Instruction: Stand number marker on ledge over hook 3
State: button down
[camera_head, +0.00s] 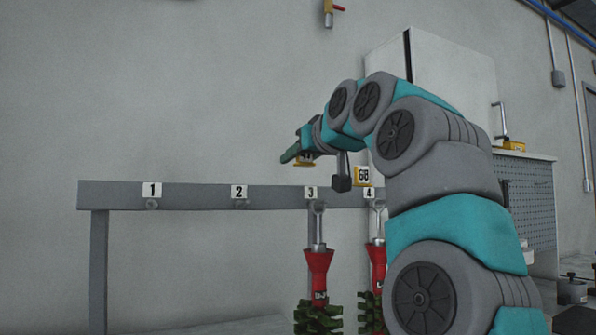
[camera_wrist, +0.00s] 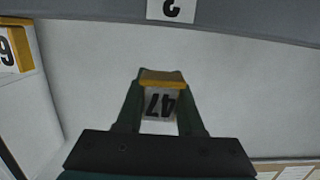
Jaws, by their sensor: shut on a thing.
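My gripper (camera_head: 292,155) is shut on a yellow number marker (camera_head: 304,161), above the grey rail near hook 3 and apart from it. In the wrist view my gripper (camera_wrist: 160,90) has the marker (camera_wrist: 160,103) between its fingers; its white face reads 47, upside down in that picture. The ledge is the top of the grey rail (camera_head: 195,193). The label 3 (camera_head: 311,193) is on the rail's front, with hook 3 (camera_head: 318,207) beside it. The ledge over hook 3 looks bare.
Another yellow marker (camera_head: 363,176), reading 68, stands on the ledge over label 4 (camera_head: 369,193). Red tools with green ends (camera_head: 318,275) hang from hooks 3 and 4. Labels 1 (camera_head: 152,190) and 2 (camera_head: 239,191) are further left, their hooks empty. A white cabinet (camera_head: 455,80) is behind my arm.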

jog(key=shift+f, duration=0.2)
jog(key=shift+f+b, duration=0.55)
jog(key=shift+f, duration=1)
jog(key=shift+f, duration=0.1)
jog(key=c, duration=0.5)
grip_release()
jog(key=shift+c, duration=0.2)
jog(key=b+v, duration=0.1)
jog(key=v, duration=1.1)
